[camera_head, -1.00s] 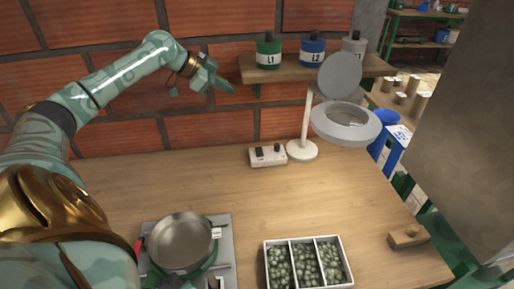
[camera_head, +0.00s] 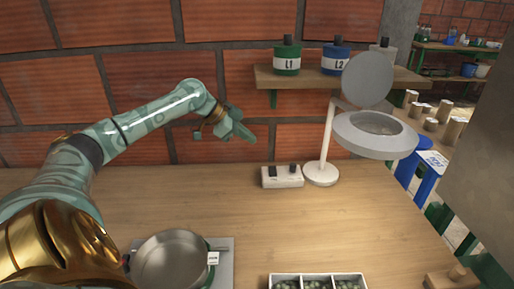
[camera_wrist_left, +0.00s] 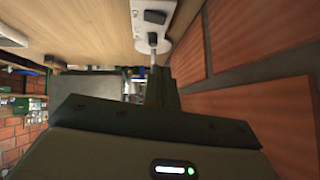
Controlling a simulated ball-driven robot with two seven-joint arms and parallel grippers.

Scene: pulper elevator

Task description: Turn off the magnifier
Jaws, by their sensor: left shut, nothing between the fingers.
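The magnifier (camera_head: 374,136) is a pale grey ring head with a lens and a raised round lid, on a thin white stand with a round base on the table. The table below its head looks bright. Beside the base lies a white switch box (camera_head: 283,183) with two black parts on top; it also shows at the top of the left wrist view (camera_wrist_left: 143,22). My left gripper (camera_head: 250,136) is shut and empty, above and to the left of the box, apart from it in the head view. In the left wrist view its fingers (camera_wrist_left: 162,84) point toward the box. My right gripper is not in view.
A brick wall (camera_head: 110,85) stands behind the table. A shelf (camera_head: 262,78) with labelled bottles hangs above the box. A steel pan (camera_head: 172,262) sits at front left, a compartment tray (camera_head: 318,277) at the front. The middle of the table (camera_head: 240,225) is clear.

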